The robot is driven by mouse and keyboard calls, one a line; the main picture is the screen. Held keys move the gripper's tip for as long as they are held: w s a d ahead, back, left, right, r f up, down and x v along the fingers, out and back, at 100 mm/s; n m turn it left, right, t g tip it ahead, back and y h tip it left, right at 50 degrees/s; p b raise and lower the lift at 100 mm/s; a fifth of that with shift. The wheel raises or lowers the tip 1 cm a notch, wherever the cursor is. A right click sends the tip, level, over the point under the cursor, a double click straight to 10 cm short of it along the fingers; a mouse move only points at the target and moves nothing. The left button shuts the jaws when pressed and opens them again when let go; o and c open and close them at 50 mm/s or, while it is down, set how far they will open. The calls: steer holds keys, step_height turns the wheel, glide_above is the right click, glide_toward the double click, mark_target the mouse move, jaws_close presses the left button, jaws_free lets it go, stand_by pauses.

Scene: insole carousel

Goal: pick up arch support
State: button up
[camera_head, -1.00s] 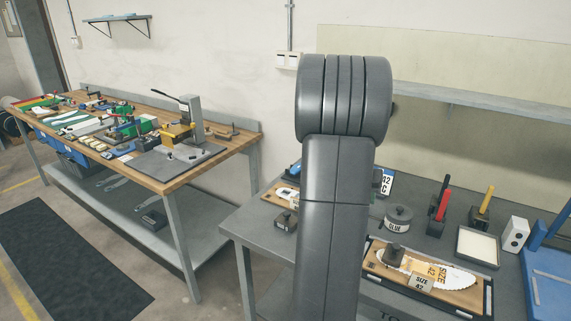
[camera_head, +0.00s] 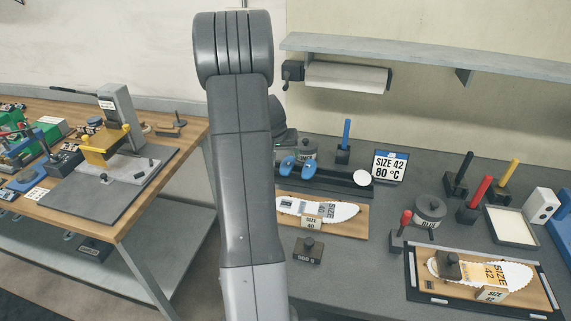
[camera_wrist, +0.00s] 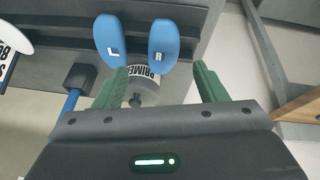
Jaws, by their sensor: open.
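Two blue arch supports show in the wrist view, the one marked L (camera_wrist: 111,38) and the one marked R (camera_wrist: 163,42). They lie side by side on a dark grey surface. In the head view they are the left blue piece (camera_head: 287,166) and the right blue piece (camera_head: 311,162), on a dark stand just right of my arm. My gripper (camera_wrist: 160,72) has its green fingers spread and nothing held between them. Both supports appear beyond the fingertips, apart from them.
A primer pot (camera_wrist: 143,90) shows between the fingers in the wrist view, close by the supports. A size 40 insole board (camera_head: 350,224), a glue pot (camera_head: 430,211) and a size 42 insole tray (camera_head: 416,287) stand on the grey bench. A paper roll (camera_head: 345,77) hangs behind.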

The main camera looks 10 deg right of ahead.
mark_target(286, 164)
steer(key=shift+w+d+f, duration=0.15)
steer(key=shift+d+f, duration=0.1)
steer(key=shift+f, duration=0.3)
steer(key=w+f+p, duration=0.1)
steer(key=w+f, duration=0.1)
steer(key=f, duration=0.1)
steer(key=shift+d+f+p, duration=0.1)
steer(key=shift+p, duration=0.25)
steer(key=shift+w+d+f, duration=0.15)
steer(key=shift+w+f, duration=0.1)
steer(key=shift+f, duration=0.35)
steer(key=c, duration=1)
